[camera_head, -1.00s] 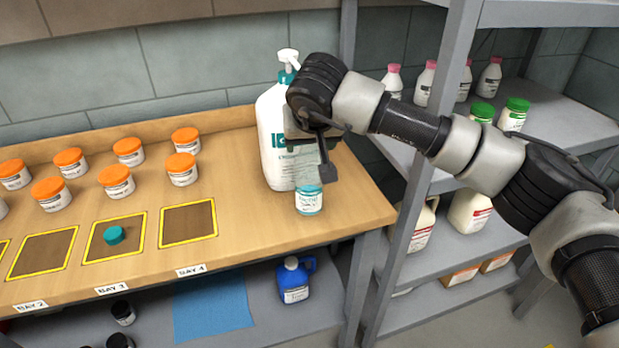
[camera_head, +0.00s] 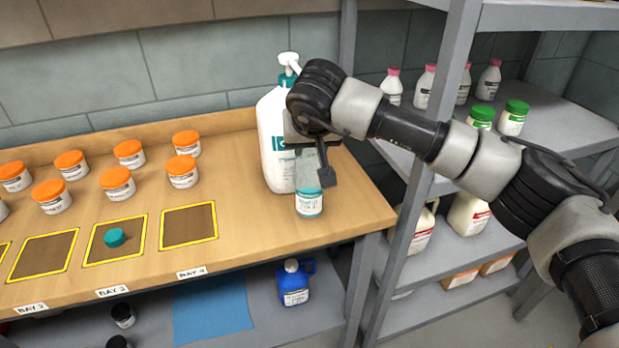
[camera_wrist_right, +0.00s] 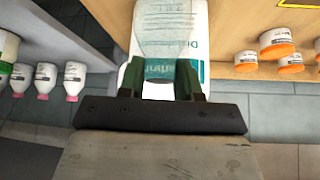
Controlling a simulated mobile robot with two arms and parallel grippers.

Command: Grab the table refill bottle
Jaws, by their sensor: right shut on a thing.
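The small refill bottle (camera_head: 309,203), with a white label and teal print, stands upright at the table's right end. My right gripper (camera_head: 311,162) is at its upper part and hides much of it. In the right wrist view, the fingers of the right gripper (camera_wrist_right: 160,84) are shut on a bottle with a see-through body and teal marking (camera_wrist_right: 170,40); that view is upside down. A large white pump bottle (camera_head: 272,140) with a teal collar stands close behind, partly hidden by the gripper. My left gripper is not in view.
A teal lid (camera_head: 114,237) lies in one bay. A grey rack (camera_head: 560,110) with bottles stands to the right. A blue jug (camera_head: 293,284) sits below the table.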

